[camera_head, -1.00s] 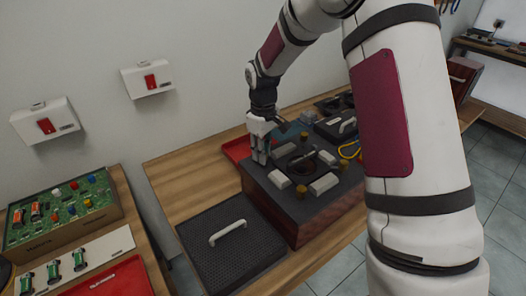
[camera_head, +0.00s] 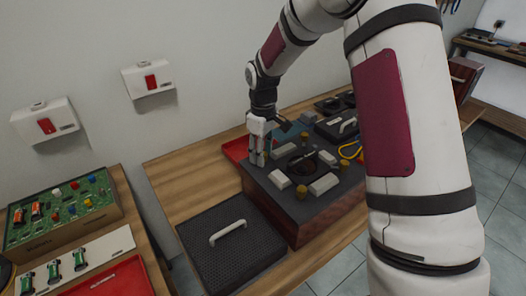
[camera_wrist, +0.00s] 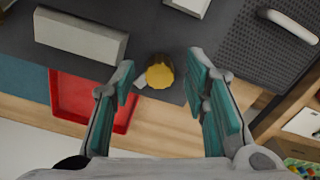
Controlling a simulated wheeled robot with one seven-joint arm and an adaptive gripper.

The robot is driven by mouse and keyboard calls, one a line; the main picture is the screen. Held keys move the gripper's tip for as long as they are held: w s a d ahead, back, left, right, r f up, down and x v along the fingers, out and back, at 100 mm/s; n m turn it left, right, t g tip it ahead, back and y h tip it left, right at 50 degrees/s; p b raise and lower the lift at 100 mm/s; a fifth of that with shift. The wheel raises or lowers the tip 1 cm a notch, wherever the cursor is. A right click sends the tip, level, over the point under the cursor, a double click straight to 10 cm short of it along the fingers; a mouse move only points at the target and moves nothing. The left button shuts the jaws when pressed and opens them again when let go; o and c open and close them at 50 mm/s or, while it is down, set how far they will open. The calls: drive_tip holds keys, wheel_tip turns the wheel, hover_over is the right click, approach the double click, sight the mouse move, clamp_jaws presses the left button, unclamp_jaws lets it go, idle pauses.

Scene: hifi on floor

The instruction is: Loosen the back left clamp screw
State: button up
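The clamp screw in question shows as a yellow ribbed knob (camera_wrist: 160,72) in the wrist view, on the dark top of the hifi unit (camera_head: 264,198) near its edge. A small light piece shows beside it. My gripper (camera_wrist: 160,80) is open, with its teal-padded fingers apart on either side of the knob. In the head view my gripper (camera_head: 257,162) points down at the unit's back left corner and hides this knob. Other brass knobs (camera_head: 301,191) stand nearer the front, beside pale clamp blocks (camera_head: 323,184).
A red tray (camera_head: 234,150) lies behind the unit and shows close to the knob in the wrist view. A perforated dark panel with a pale handle (camera_head: 228,233) lies at front left. Bare wood (camera_head: 190,190) is at left.

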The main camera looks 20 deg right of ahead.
drive_tip(key=shift+r, duration=0.1)
wheel_tip(320, 180, up, 12)
idle(0.5)
idle(0.4)
drive_tip(key=s+r+m+t, duration=0.2)
drive_tip(key=s+r+m, duration=0.1)
drive_tip(key=s+r, duration=0.9)
drive_tip(key=s+f+m+t, duration=0.2)
drive_tip(key=s+m, duration=0.2)
drive_tip(key=s, duration=1.6)
drive_tip(key=shift+s+d+f+m+t, duration=0.15)
drive_tip(key=shift+f+m+t, duration=0.15)
drive_tip(key=shift+f+t, duration=0.1)
